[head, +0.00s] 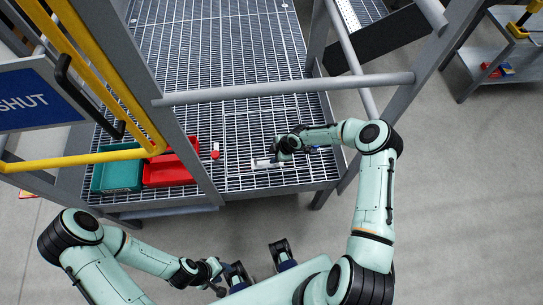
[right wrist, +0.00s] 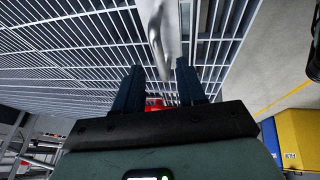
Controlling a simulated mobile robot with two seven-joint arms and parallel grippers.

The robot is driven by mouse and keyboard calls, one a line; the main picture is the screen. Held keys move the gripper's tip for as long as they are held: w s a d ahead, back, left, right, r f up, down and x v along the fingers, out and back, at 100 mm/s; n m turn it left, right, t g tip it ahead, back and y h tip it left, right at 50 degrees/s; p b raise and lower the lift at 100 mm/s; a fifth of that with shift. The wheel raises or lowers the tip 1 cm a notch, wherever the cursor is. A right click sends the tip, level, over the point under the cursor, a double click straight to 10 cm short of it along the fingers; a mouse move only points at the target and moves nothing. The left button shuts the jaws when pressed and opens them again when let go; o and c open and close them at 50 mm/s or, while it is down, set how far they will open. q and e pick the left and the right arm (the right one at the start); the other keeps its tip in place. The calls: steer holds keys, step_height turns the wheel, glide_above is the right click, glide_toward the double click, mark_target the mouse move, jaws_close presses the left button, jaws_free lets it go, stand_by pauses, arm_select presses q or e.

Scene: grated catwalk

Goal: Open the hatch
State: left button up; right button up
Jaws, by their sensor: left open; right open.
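The hatch looks like a grated panel (head: 275,120) set in the catwalk floor; a thin seam runs along its left side, and it appears to lie flat. My right gripper (head: 272,160) is low over the grating beside a small pale metal piece (head: 259,163), perhaps the hatch's handle. In the right wrist view my right gripper (right wrist: 158,68) is open, with a shiny metal bar (right wrist: 160,35) ahead of and between its fingers; I cannot tell whether they touch. My left gripper (head: 234,272) is open and empty, low near my base, away from the catwalk.
A grey rail (head: 290,88) crosses above the grating. A yellow rail and a blue SHUT sign (head: 35,96) are at the left.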

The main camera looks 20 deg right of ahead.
steer(key=shift+x, duration=1.25)
jaws_close()
steer(key=shift+r, duration=0.15)
